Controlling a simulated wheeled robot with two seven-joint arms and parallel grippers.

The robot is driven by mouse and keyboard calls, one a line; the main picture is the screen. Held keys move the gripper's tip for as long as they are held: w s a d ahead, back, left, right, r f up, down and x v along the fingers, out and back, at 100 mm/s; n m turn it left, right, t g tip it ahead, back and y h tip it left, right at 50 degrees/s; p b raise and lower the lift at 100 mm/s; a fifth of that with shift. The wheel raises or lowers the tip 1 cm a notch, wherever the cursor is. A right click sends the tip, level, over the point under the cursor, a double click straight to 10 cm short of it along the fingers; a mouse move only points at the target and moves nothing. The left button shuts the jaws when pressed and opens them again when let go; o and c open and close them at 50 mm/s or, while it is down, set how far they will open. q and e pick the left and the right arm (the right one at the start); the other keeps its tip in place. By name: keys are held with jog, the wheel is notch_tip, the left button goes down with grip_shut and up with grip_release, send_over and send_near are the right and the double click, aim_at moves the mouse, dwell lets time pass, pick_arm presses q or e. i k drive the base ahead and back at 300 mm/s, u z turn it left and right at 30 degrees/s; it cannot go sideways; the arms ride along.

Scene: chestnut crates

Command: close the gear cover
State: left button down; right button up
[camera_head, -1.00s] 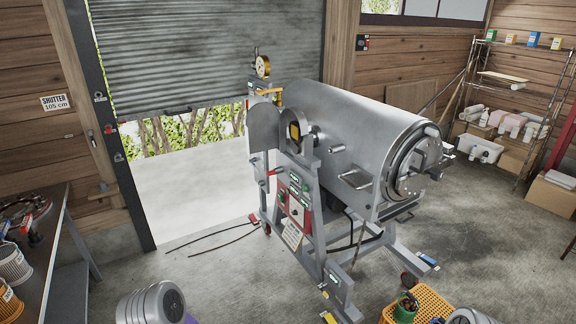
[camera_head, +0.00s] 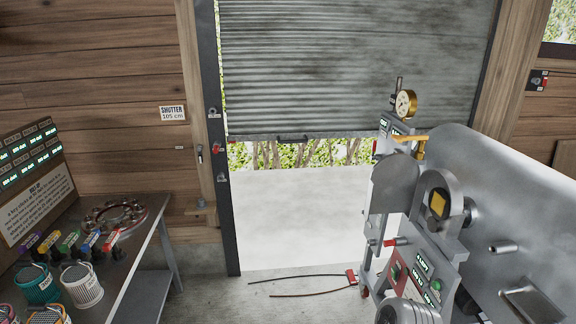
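A large grey drum machine (camera_head: 520,190) stands at the right of the head view, cut off by the right edge. On its near left end is a round grey housing (camera_head: 457,188) with a yellow part (camera_head: 438,205) showing in its opening. A grey round-topped plate (camera_head: 394,184), which looks like the gear cover, stands to the left of this opening, swung aside from it. Its hinge is not clearly visible.
Dark cables (camera_head: 305,279) lie on the floor before the partly raised shutter (camera_head: 350,60). The floor between bench and machine is clear apart from the cables.

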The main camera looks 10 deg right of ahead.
aim_at(394, 181)
jog(key=z, duration=0.2)
jog(key=i, duration=1.7)
jog(key=z, duration=0.9)
